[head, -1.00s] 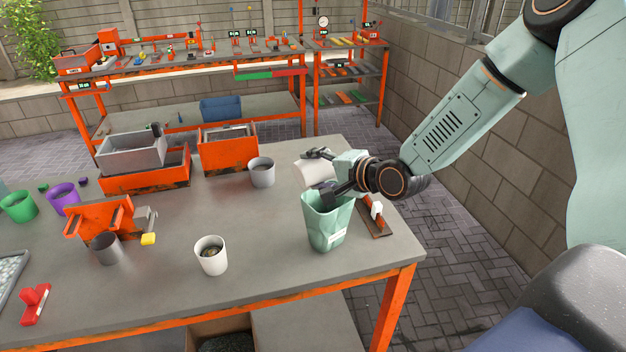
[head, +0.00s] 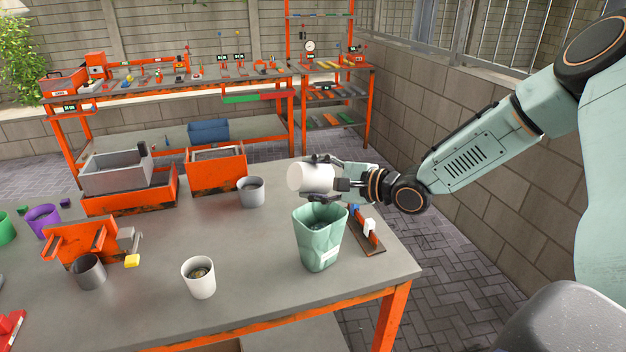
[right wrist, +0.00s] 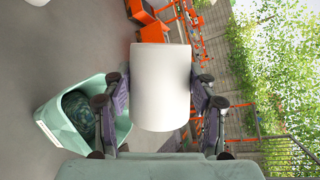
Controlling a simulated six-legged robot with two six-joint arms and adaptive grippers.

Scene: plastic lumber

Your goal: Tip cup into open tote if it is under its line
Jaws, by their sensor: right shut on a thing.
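My right gripper (head: 328,178) is shut on a white cup (head: 310,178), which lies on its side in the air just above the pale green tote (head: 319,240). In the right wrist view, the white cup (right wrist: 160,86) sits between both fingers (right wrist: 163,108). The open tote (right wrist: 112,120) is beside and beyond the cup there, with dark contents inside. The cup's mouth and inside are hidden from me, so its fill and line do not show. My left gripper is not in view.
Another white cup (head: 199,277) with something dark inside stands upright on the table. A grey cup (head: 250,191) stands behind the tote, and a small rack (head: 364,232) is right of it. Orange bins (head: 216,170) stand at the back.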

